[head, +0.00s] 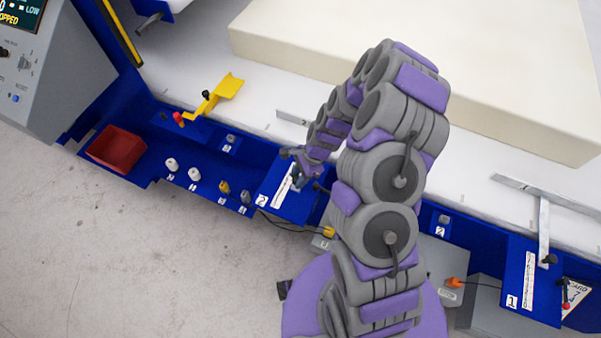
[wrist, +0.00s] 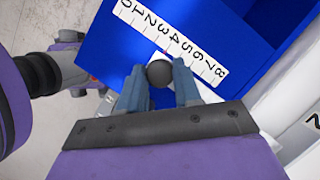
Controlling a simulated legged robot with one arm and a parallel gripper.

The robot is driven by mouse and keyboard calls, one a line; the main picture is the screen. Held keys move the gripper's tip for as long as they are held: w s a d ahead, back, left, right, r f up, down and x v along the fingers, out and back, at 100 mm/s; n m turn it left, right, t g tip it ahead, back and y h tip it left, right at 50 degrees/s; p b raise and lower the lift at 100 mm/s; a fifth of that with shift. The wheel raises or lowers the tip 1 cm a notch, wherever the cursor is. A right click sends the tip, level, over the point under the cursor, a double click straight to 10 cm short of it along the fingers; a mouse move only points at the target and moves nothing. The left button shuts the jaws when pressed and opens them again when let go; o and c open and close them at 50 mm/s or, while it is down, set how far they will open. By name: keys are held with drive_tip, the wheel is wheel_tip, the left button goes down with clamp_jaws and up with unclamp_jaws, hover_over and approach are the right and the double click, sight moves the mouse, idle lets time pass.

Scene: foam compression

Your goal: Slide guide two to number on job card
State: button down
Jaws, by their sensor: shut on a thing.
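The guide two panel (head: 273,203) is a blue plate marked 2 at the front edge of the machine. Its white ruler scale (wrist: 172,42), numbered 0 to 8, shows in the wrist view. My gripper (wrist: 158,82) has its two fingers on either side of the round black knob (wrist: 159,73) and is shut on it. The knob is beside the middle of the scale; I cannot read its exact setting. Guide two's metal bar (head: 292,118) shows behind my arm. A white job card (head: 577,299) is partly in view at lower right, its writing too small to read.
Guide one's panel (head: 519,290), marked 1, has its own knob (head: 549,259) at right. A cream foam block (head: 300,40) lies on the white table. A red tray (head: 117,148), several small knobs and a yellow lever (head: 222,92) are at left. Grey floor is clear at lower left.

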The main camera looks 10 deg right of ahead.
drive_tip(key=c, duration=0.8)
unclamp_jaws()
drive_tip(key=shift+a, duration=0.1)
drive_tip(key=shift+w+d+r, duration=0.15)
drive_tip(key=shift+d+r, duration=0.15)
drive_tip(key=shift+r, duration=0.2)
drive_tip(key=p+v, duration=0.2)
drive_tip(key=v, duration=1.4)
drive_tip(key=shift+r, duration=0.2)
drive_tip(key=shift+a, duration=0.15)
drive_tip(key=s+a+r+n+h+b, duration=0.1)
drive_tip(key=s+a+r+n, duration=0.1)
drive_tip(key=s+r+n, duration=0.3)
drive_tip(key=s+a+r+n+h, duration=0.1)
drive_tip(key=s+a+r+n, duration=0.2)
drive_tip(key=s+r, duration=0.3)
drive_tip(key=s+d+r+n+h+b, duration=0.1)
drive_tip(key=s+r+n, duration=0.2)
drive_tip(key=s, duration=0.6)
drive_tip(key=s+d+r+n+g+h+b, duration=0.1)
drive_tip(key=s+r+n, duration=0.1)
drive_tip(key=s+n, duration=0.3)
drive_tip(key=s, duration=0.4)
drive_tip(key=shift+s+d+r+h, duration=0.2)
drive_tip(key=shift+d+r+h, duration=0.1)
drive_tip(key=shift+r, duration=0.1)
